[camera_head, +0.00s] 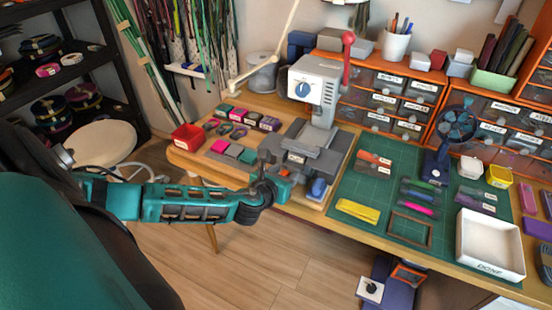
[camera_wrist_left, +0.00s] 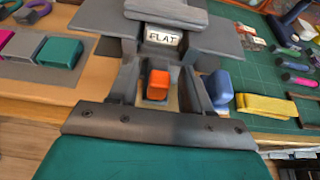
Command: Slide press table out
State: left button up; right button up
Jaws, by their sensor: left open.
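The press (camera_head: 318,92) stands on the workbench, with a red-knobbed lever and a blue dial. Its grey press table (camera_head: 318,160) sits at its foot; in the left wrist view the grey table (camera_wrist_left: 200,40) carries a label reading FLAT. A small orange block (camera_wrist_left: 157,84), which looks like a pull handle, is at its front. My left gripper (camera_head: 278,180) is at the front of the press table. Its fingers (camera_wrist_left: 163,88) are open, one on each side of the orange block; contact cannot be told. My right gripper is not in view.
A blue object (camera_head: 318,187) stands close to the right of my left gripper. A green cutting mat (camera_head: 345,190) with a yellow bundle (camera_head: 358,211) lies right of the press. Several colored blocks and a red bin (camera_head: 187,137) are to its left. Open floor lies in front.

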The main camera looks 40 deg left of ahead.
pick_arm(q)
jog(key=p+v, duration=0.1)
jog(key=v, duration=1.1)
jog(key=shift+s, duration=0.3)
jog(key=shift+d, duration=0.1)
jog(key=s+d+f+n+h, duration=0.1)
jog(key=d+n, duration=0.4)
jog(key=n, duration=0.5)
jog(key=s+d+f+n+g+h, duration=0.1)
jog(key=s+d+f+n+h, duration=0.1)
jog(key=n, duration=0.8)
jog(key=s+d+f+n+g+h, duration=0.1)
jog(key=d+f+n, duration=0.4)
jog(key=n, duration=0.6)
jog(key=s+d+h, duration=0.1)
jog(key=s+d, duration=0.1)
jog(key=shift+d+f, duration=0.15)
jog(key=shift+d, duration=0.25)
